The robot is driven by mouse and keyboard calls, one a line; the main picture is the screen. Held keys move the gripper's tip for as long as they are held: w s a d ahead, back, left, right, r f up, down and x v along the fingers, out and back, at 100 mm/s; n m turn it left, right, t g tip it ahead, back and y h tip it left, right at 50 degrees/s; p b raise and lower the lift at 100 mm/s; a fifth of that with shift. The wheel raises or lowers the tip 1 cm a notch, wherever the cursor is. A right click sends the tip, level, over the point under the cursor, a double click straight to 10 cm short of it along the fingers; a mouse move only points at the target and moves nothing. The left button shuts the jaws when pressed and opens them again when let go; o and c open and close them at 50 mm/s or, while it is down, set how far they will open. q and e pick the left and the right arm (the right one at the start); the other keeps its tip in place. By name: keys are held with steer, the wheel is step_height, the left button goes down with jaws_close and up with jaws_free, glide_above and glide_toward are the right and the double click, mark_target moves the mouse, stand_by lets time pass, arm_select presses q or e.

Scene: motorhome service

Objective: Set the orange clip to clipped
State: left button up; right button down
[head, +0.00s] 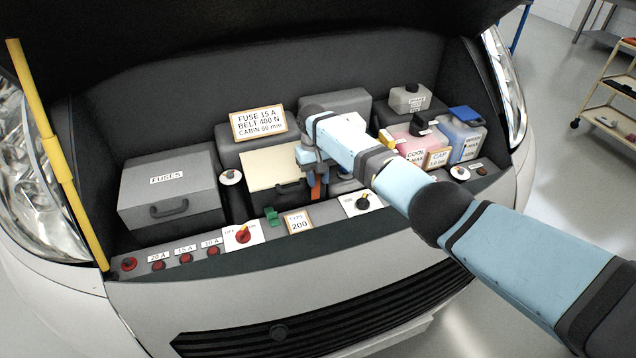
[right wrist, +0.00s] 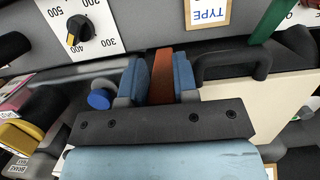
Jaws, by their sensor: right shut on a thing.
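The orange clip (head: 315,190) is an upright strip beside the cream-topped box (head: 268,170), at its right front corner. In the right wrist view the clip (right wrist: 161,76) lies between the two blue fingers of my right gripper (right wrist: 160,78). The fingers are shut on it, one on each side. In the head view my right gripper (head: 313,172) comes down over the clip from above, and the forearm hides part of the area behind. The clip's upper end is hidden by the gripper, and I cannot tell whether it is clipped. My left gripper is not in view.
The box's black handle (right wrist: 232,64) is close beside the fingers. A blue knob (right wrist: 98,99) is on their other side. A dial (head: 362,203), a TYPE card (head: 298,222) and a red switch (head: 243,235) line the front ledge. The grey FUSES box (head: 170,200) stands left.

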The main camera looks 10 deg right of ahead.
steer(key=shift+w+a+r+g, duration=0.1)
steer(key=shift+w+r+g, duration=0.2)
steer(key=shift+w, duration=0.2)
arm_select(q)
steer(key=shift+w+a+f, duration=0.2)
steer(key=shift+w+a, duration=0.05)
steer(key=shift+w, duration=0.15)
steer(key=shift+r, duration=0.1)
arm_select(e)
steer(key=c, duration=0.9)
jaws_free()
steer(key=shift+s+f, duration=0.1)
steer(key=shift+f, duration=0.05)
